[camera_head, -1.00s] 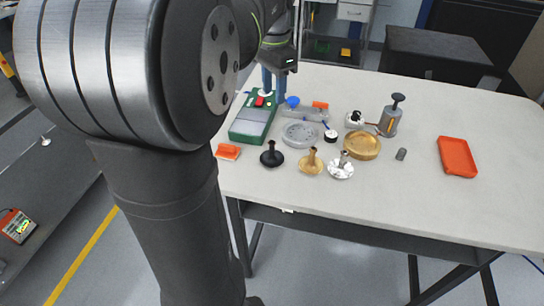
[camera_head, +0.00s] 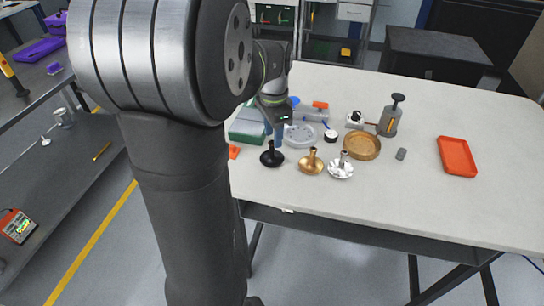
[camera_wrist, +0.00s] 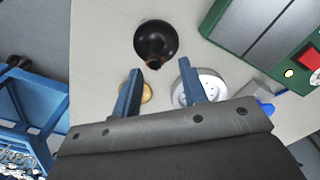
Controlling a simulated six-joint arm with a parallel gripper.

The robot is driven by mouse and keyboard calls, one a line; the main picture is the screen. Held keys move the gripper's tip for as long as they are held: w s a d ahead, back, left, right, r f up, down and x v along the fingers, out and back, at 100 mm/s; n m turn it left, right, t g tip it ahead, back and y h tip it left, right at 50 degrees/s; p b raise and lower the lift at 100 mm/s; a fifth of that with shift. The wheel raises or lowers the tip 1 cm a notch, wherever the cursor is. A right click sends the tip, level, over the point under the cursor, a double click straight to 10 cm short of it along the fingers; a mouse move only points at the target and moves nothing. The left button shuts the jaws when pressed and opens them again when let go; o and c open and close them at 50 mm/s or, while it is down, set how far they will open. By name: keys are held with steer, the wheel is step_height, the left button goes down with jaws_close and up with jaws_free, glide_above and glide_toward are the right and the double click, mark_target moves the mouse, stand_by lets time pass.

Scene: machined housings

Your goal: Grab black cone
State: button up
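The black cone (camera_head: 272,155) stands upright on the table near its front left edge, with a wide round base and a narrow stem. In the wrist view the black cone (camera_wrist: 156,42) lies just ahead of the fingertips, its stem top roughly in line with the gap between them. My gripper (camera_wrist: 161,82) is open and empty, its two blue fingers apart on either side of that gap. In the head view my gripper (camera_head: 274,134) is just above and behind the cone, and the arm hides part of it.
A gold cone (camera_head: 311,163) and a silver cone (camera_head: 340,167) stand to the right of the black one. A grey round plate (camera_head: 299,135) and a green device (camera_head: 246,130) are behind. An orange tray (camera_head: 457,157) lies far right, with free table before it.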

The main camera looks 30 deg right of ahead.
mark_target(272, 142)
steer(key=f, duration=0.4)
steer(key=shift+s+a+f, duration=0.2)
steer(key=shift+a+f, duration=0.1)
steer(key=shift+f, duration=0.1)
jaws_close()
steer(key=shift+r, duration=0.1)
